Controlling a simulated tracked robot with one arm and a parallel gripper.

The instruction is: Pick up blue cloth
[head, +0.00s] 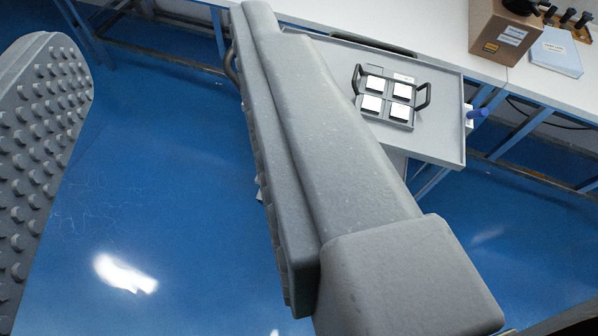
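No blue cloth can be made out for certain. A small dark blue item (479,113) shows at the right edge of the grey tray-topped cart (440,143), beside a white part; I cannot tell whether it is cloth. My gripper (160,50) is open. Its studded left finger stands at the left edge, and its other grey finger crosses the middle of the view. The right finger hides part of the cart.
On the cart lies a tray (386,121) with black handles and several white-topped blocks. Behind is a white bench (425,22) with a cardboard box (500,35), a light blue booklet (556,54) and dark tools. The blue floor at left is clear.

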